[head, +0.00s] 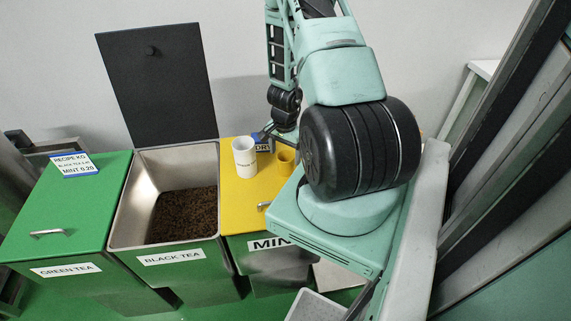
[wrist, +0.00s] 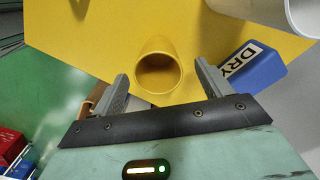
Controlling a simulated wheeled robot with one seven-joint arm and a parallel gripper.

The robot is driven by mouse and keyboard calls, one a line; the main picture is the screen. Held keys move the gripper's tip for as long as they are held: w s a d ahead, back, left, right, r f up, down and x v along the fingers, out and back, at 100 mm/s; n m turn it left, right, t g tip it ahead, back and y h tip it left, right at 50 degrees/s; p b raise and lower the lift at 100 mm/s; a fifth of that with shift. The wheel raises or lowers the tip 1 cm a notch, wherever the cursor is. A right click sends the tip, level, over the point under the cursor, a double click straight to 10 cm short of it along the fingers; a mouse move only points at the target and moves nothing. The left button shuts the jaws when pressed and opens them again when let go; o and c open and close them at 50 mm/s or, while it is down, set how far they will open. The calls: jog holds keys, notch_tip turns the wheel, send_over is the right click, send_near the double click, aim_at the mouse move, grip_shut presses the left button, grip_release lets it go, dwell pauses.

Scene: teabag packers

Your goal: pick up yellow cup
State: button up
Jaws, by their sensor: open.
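The yellow cup (wrist: 158,66) stands on the yellow lid of the mint bin (wrist: 100,30), its open mouth and dark inside showing in the wrist view. In the head view the yellow cup (head: 286,160) is at the right of the lid, close to my arm. My gripper (wrist: 160,84) is open, with one finger to the left and one to the right of the cup in the picture. The cup appears just beyond and between the fingertips; I cannot tell whether they touch it. In the head view my gripper (head: 270,132) is small and partly hidden behind my arm.
A white cup (head: 244,158) stands left of the yellow cup. A blue block marked DRY (wrist: 250,68) lies by my right finger. The black tea bin (head: 122,231) is open, its dark lid (head: 160,90) raised. The green tea bin (head: 70,215) is closed and bears a recipe card (head: 74,165).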

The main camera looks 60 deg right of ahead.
jog(key=shift+s+f+p, duration=0.1)
jog(key=shift+f+p, duration=0.85)
jog(key=shift+f, duration=1.75)
jog(key=c, duration=1.1)
